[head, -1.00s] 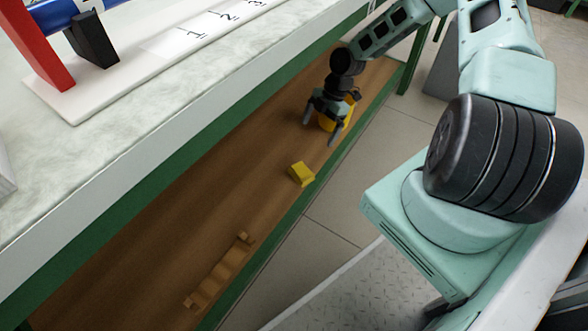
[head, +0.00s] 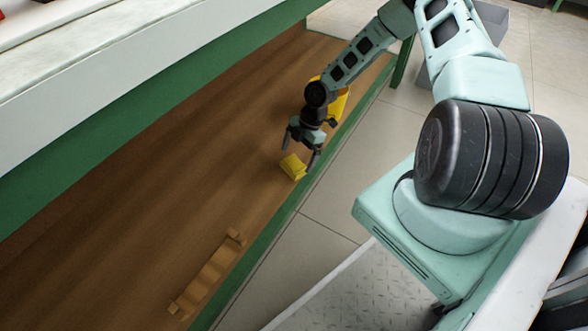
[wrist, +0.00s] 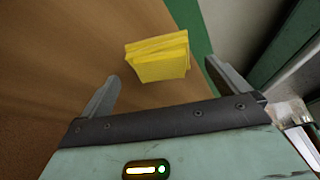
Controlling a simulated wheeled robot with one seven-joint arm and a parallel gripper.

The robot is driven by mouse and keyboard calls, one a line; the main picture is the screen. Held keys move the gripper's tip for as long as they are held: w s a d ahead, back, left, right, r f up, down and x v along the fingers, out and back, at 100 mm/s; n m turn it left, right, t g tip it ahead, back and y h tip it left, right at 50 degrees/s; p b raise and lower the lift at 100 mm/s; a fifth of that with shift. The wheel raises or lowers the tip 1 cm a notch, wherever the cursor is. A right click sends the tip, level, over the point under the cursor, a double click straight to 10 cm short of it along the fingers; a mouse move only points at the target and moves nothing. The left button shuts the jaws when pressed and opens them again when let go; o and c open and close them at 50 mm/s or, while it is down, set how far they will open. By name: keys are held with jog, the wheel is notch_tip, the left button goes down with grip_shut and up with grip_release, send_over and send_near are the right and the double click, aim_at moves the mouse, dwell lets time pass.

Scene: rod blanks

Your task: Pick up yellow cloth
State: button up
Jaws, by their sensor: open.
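The yellow cloth (head: 293,167) is a small folded block lying on the brown wooden lower shelf, close to the shelf's green front edge. In the wrist view the cloth (wrist: 158,58) lies ahead of the fingertips, roughly between their lines, with its folded layers showing. My gripper (head: 299,157) is open and empty, just above and beside the cloth in the head view. In the wrist view my gripper's two fingers (wrist: 162,71) are spread wide, and neither is seen gripping the cloth.
A wooden rack with notches (head: 208,276) lies on the shelf (head: 130,215) at the near end. A larger yellow object (head: 340,103) stands behind my gripper, partly hidden. The green edge rail (head: 265,228) borders the shelf. The white worktop (head: 130,60) overhangs it.

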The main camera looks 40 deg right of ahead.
aim_at(295, 162)
jog(key=b+x, duration=0.1)
jog(key=x, duration=0.2)
jog(key=shift+s+f, duration=0.1)
jog(key=shift+f, duration=0.05)
jog(key=c, duration=1)
jog(key=shift+o, duration=0.2)
notch_tip(295, 162, up, 10)
jog(key=p, duration=0.5)
jog(key=shift+o, duration=0.4)
